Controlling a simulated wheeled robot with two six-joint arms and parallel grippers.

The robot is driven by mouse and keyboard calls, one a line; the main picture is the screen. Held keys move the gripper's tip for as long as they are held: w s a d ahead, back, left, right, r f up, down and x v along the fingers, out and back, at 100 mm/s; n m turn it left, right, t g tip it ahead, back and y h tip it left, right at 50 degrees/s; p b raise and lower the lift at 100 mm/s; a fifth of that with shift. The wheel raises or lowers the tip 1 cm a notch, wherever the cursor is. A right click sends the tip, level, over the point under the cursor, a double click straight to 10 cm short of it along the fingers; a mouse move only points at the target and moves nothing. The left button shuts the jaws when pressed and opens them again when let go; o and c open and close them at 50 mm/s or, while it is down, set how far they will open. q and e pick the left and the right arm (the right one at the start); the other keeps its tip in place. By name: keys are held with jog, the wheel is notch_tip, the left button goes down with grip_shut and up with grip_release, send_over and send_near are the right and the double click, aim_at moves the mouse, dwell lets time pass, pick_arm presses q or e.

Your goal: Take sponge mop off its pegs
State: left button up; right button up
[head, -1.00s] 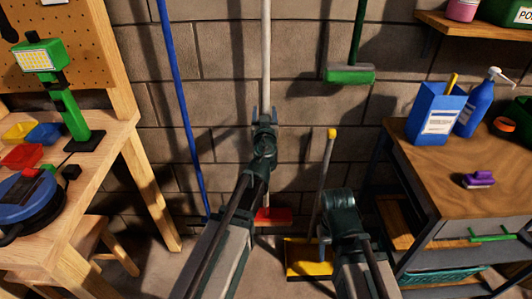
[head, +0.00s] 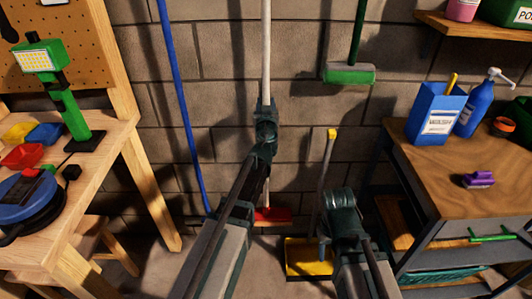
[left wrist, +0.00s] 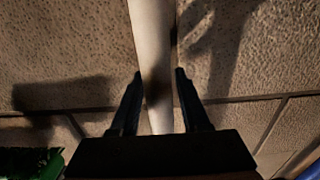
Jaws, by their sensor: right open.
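The sponge mop, as I take it, has a long white handle (head: 266,50) standing upright against the block wall, with a red head (head: 272,216) near the floor. My left gripper (head: 266,102) is at the middle of this handle, its fingers close on both sides. My left arm hides part of the handle below the grip. The pegs cannot be made out. My right gripper (head: 343,232) is open and empty, low in front of the yellow dustpan (head: 302,270).
A blue pole (head: 183,100) leans left of the mop, and a green-headed broom (head: 349,74) hangs to the right. A wooden workbench (head: 105,150) stands left. A wood-topped cabinet (head: 425,165) with a blue box (head: 436,112) stands right.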

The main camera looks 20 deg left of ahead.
pick_arm(q)
grip_shut()
dwell(1.1)
